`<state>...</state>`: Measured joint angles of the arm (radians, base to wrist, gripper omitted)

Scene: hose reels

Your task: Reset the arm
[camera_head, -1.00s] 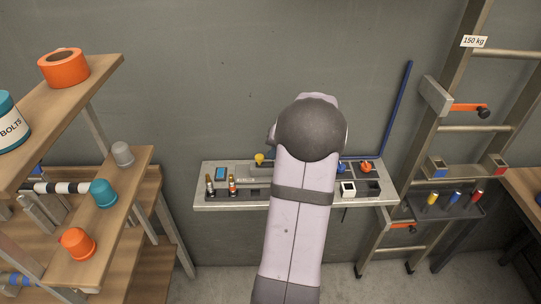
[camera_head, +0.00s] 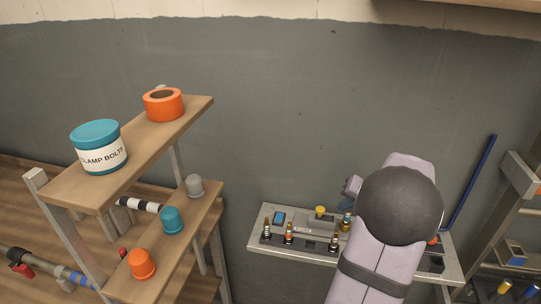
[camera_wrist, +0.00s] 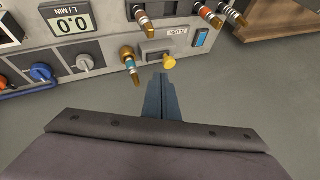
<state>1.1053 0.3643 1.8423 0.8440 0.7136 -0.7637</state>
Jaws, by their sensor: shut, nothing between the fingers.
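My gripper (camera_wrist: 163,98) shows in the wrist view with its dark blue fingers together and nothing between them. The fingertips point toward the grey panel (camera_wrist: 105,52), just below its yellow knob (camera_wrist: 169,62). They look apart from the knob, though the gap is hard to judge. In the head view my arm covers the right part of the panel (camera_head: 257,217), and my gripper is hidden behind it. The yellow knob (camera_head: 320,211) shows left of my arm there.
In the wrist view, brass-tipped fittings (camera_wrist: 130,62), a blue knob (camera_wrist: 41,73) and a display reading 0.0 (camera_wrist: 72,24) sit on the panel. In the head view, a wooden shelf (camera_head: 150,150) at left holds a clamp bolts tub (camera_head: 98,147), an orange roll (camera_head: 163,106) and cups.

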